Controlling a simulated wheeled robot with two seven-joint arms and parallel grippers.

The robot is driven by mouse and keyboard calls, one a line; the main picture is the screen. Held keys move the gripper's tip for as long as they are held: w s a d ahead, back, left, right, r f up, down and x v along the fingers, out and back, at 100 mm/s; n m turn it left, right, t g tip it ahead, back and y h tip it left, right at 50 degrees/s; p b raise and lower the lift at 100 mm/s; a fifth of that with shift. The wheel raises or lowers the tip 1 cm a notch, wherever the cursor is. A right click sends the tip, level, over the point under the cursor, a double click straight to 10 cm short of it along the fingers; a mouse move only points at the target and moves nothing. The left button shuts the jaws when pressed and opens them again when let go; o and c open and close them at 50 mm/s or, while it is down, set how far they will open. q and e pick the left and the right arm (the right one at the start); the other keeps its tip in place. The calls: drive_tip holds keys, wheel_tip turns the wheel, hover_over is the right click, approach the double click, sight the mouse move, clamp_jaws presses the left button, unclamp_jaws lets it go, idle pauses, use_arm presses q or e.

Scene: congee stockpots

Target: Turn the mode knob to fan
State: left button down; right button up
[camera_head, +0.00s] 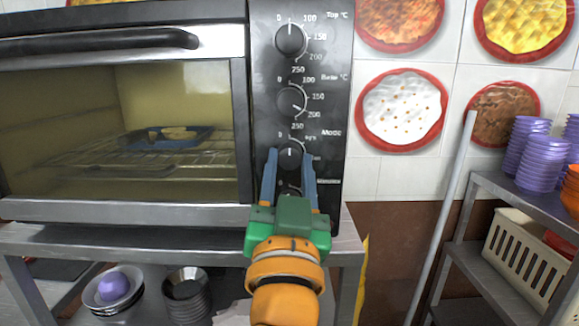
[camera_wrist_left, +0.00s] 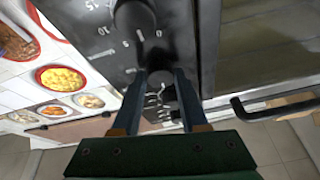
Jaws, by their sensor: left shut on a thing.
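The black mode knob (camera_head: 289,151) is third from the top on the oven's control panel. Its white mark points about straight up. A small label to its right, partly hidden by a finger, seems to end in "an". My left gripper (camera_head: 290,155) reaches up from below, with one blue finger on each side of the knob, shut on it. In the left wrist view, the mode knob (camera_wrist_left: 160,79) sits between the fingertips (camera_wrist_left: 161,73), its face mostly hidden. My right gripper is not in view.
The top knob (camera_head: 290,39) and base knob (camera_head: 291,102) sit above. The minutes knob (camera_wrist_left: 134,18) is close below the mode knob. The oven (camera_head: 120,210) has its glass door shut, with a blue tray (camera_head: 165,138) inside. A shelf with purple bowls (camera_head: 541,160) stands right.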

use_arm(q)
drive_tip(key=shift+m, duration=0.3)
drive_tip(key=m+h+p, duration=0.1)
drive_tip(key=m+p, duration=0.1)
drive_tip(key=m, duration=0.1)
drive_tip(key=m+h+p, duration=0.1)
drive_tip(key=m, duration=0.1)
drive_tip(key=shift+a+r+g+h, duration=0.15)
drive_tip(key=shift+r+g+h, duration=0.15)
drive_tip(key=m+g+h+p, duration=0.1)
drive_tip(key=m+p, duration=0.2)
drive_tip(key=m, duration=0.1)
drive_tip(key=m+g+h+p, duration=0.1)
drive_tip(key=m+p, duration=0.2)
drive_tip(key=p, duration=0.1)
drive_tip(key=m+g+h+p, duration=0.1)
drive_tip(key=m+p, duration=0.3)
drive_tip(key=shift+a+r+m+g+h, duration=0.25)
drive_tip(key=shift+r+m+g+h, duration=0.05)
drive_tip(key=shift+m, duration=0.4)
drive_tip(key=shift+m+g+p, duration=0.5)
drive_tip(key=shift+m, duration=0.4)
drive_tip(key=shift+m+g+y, duration=0.5)
drive_tip(key=shift+m+g, duration=0.2)
drive_tip(key=shift+m, duration=1.2)
drive_tip(key=shift+c, duration=2.2)
unclamp_jaws()
drive_tip(key=shift+w+f, duration=0.1)
